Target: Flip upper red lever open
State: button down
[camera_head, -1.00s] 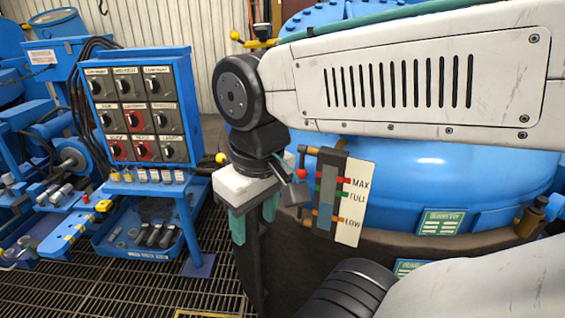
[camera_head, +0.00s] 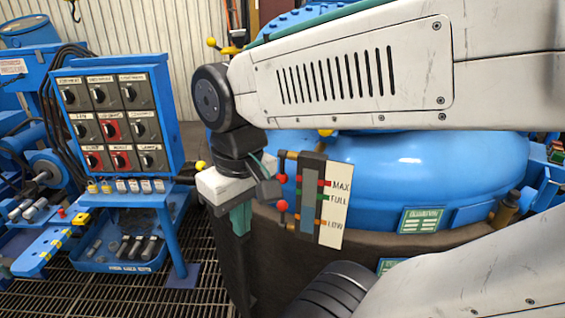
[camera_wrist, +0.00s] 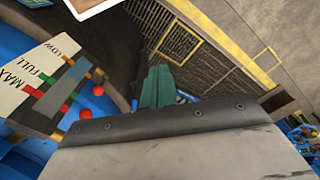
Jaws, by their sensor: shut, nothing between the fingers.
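The upper red lever (camera_head: 282,178) has a red ball knob on the left side of the level gauge (camera_head: 310,200), near the MAX mark. A lower red knob (camera_head: 282,205) sits below it. In the wrist view the upper knob (camera_wrist: 64,108) and the lower knob (camera_wrist: 98,91) show at the left, beside the MAX/FULL/LOW plate. My gripper (camera_head: 241,226) points down, left of both knobs and apart from them. Its teal fingers (camera_wrist: 157,88) are together and empty in the wrist view.
The gauge stands in front of a large blue vessel (camera_head: 400,165). A blue control box (camera_head: 112,115) with rotary switches stands at the left, above a tray of parts (camera_head: 125,255). Grated floor (camera_head: 190,300) lies below. A yellow knob (camera_head: 200,165) is near my wrist.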

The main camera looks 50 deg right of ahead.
jog(key=w+d+r+m+g, duration=0.1)
jog(key=w+d+r+m, duration=0.2)
jog(key=w+d, duration=0.15)
jog(key=w+d+r+m, duration=0.2)
jog(key=w+d, duration=0.1)
jog(key=d, duration=0.3)
notch_tip(320, 180, up, 6)
jog(key=m+y, duration=0.1)
jog(key=m, duration=0.5)
send_over(284, 159)
jog(key=w+d, duration=0.2)
jog(key=w, duration=0.1)
jog(key=d+r+m, duration=0.2)
jog(key=r, duration=0.1)
jog(key=d+r, duration=0.1)
jog(key=shift+w+r+m+g, duration=0.35)
jog(key=shift+r+m+g, duration=0.05)
jog(key=shift+a+f, duration=0.1)
jog(key=f, duration=0.6)
jog(key=s+a+f, duration=0.1)
jog(key=f, duration=0.6)
jog(key=a+f, duration=0.1)
jog(key=f, duration=0.5)
jog(key=shift+s+f, duration=0.3)
jog(key=shift+s, duration=0.05)
